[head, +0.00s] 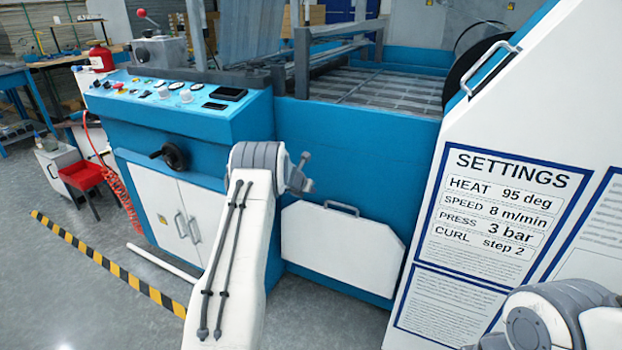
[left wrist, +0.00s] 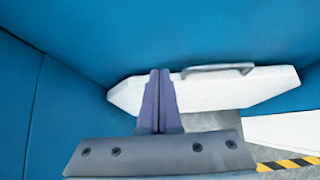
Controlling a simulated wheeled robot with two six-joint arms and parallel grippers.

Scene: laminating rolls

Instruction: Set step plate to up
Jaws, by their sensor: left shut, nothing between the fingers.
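The step plate (head: 345,250) is a white panel with cut corners and a grey handle (head: 341,208) along its top edge. It is at the blue machine's lower front; I cannot tell its exact tilt. The plate (left wrist: 225,92) also shows in the left wrist view, with its handle (left wrist: 218,69) just right of the fingertips. My left gripper (head: 305,166) is above and left of the handle in the head view. Its fingers (left wrist: 160,73) are shut and empty, and overlap the plate in the wrist view; contact is not clear. My right gripper is out of view.
A control panel (head: 175,95) and black handwheel (head: 171,156) are left of my left arm. A white settings board (head: 510,200) stands at the right, reading "CURL step 2". Striped floor tape (head: 105,264) runs at the left. The floor before the plate looks clear.

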